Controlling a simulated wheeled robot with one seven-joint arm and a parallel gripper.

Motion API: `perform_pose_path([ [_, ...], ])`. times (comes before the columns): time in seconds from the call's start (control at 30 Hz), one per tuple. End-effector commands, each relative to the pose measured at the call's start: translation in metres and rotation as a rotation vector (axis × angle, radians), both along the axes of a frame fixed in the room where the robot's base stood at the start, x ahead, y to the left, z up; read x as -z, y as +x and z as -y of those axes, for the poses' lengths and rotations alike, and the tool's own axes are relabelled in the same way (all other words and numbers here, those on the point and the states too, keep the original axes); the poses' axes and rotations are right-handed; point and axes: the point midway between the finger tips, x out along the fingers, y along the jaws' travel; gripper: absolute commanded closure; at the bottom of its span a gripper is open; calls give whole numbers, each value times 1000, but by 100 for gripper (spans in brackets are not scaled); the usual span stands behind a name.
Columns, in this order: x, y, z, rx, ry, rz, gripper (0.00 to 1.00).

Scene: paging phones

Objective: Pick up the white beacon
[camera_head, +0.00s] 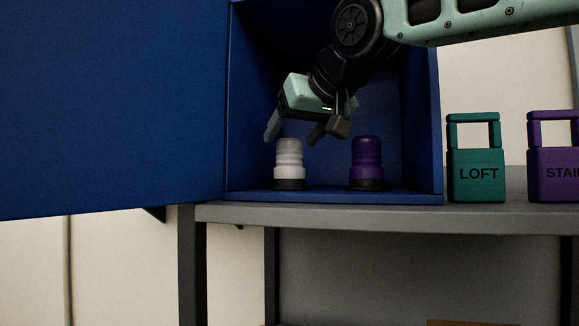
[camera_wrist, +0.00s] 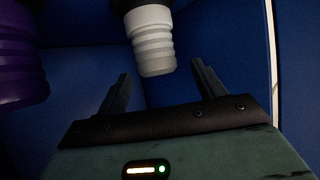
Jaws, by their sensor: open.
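The white beacon (camera_head: 289,160) stands upright on the floor of a blue cabinet, on a dark base. In the wrist view the white beacon (camera_wrist: 152,42) shows just beyond and between the fingertips, not gripped. A purple beacon (camera_head: 366,160) stands to its right in the cabinet; in the wrist view the purple beacon (camera_wrist: 18,65) is at the left edge. My gripper (camera_head: 296,132) is open and empty, reaching down into the cabinet at the white beacon's top. In the wrist view my gripper (camera_wrist: 160,80) shows both fingers spread apart.
The blue cabinet (camera_head: 434,120) stands on a grey shelf (camera_head: 400,213), its blue door (camera_head: 110,110) swung open at left. A teal block marked LOFT (camera_head: 476,185) and a purple block (camera_head: 555,187) with partly cut-off lettering stand on the shelf to the right.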

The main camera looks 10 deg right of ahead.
Motion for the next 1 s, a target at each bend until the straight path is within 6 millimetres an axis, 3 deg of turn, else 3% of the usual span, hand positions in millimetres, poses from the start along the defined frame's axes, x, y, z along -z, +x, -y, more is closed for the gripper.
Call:
perform_pose_path([
  [0.4, 26, 39, -13, 0, -2, -4, 31],
  [0.67, 29, 41, -14, 0, 0, -1, 31],
  [0.77, 29, 41, -14, 0, 0, -1, 53],
  [0.9, 29, 41, -14, 0, 0, -1, 92],
  [1.0, 27, 41, -14, 0, 1, 2, 94],
])
